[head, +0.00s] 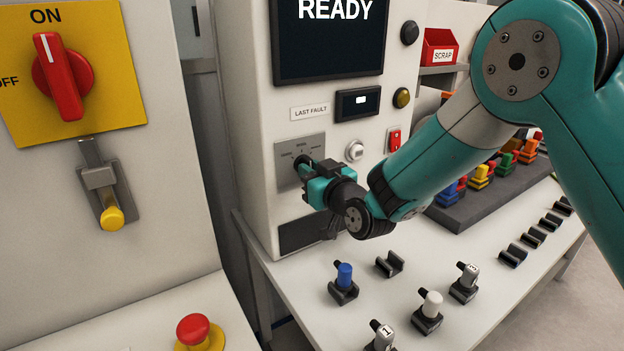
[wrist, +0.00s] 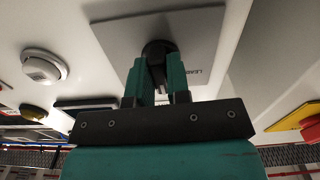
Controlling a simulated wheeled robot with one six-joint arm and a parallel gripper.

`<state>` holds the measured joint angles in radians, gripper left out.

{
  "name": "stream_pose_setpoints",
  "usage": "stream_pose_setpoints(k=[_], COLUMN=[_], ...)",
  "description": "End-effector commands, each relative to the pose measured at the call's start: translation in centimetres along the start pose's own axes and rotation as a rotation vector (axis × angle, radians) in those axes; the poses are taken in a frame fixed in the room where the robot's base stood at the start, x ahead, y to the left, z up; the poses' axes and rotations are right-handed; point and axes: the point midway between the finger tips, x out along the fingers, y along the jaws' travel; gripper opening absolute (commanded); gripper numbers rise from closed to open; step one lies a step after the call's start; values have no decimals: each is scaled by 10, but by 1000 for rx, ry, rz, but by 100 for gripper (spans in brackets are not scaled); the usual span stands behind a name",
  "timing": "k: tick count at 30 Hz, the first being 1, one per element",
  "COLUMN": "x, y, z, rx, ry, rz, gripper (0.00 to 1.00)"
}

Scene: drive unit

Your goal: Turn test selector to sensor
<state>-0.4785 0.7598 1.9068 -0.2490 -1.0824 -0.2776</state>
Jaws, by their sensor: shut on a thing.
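The test selector is a dark round knob on a grey plate (head: 287,178) at the lower left of the cabinet front. Small lettering runs above the knob; it is too small to read surely. My gripper (head: 308,172) reaches the plate from the right. In the wrist view my gripper (wrist: 157,83) has its two teal fingers on either side of the dark selector knob (wrist: 157,48), shut on it. The fingers hide most of the knob, so I cannot tell which position it points to.
A screen (head: 328,40) reading READY is above. A white button (head: 354,151) and a red switch (head: 394,139) sit right of the plate. The table (head: 310,310) below bears several holders. A red ON/OFF switch (head: 62,77) is on the left panel.

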Motion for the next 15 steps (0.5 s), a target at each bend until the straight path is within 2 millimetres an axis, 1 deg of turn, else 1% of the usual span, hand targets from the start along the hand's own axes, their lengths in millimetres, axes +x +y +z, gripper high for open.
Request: stream_pose_setpoints(k=[15], x=[0], y=[-1], z=[0], rx=[485], ry=[4], rz=[1], gripper=[0])
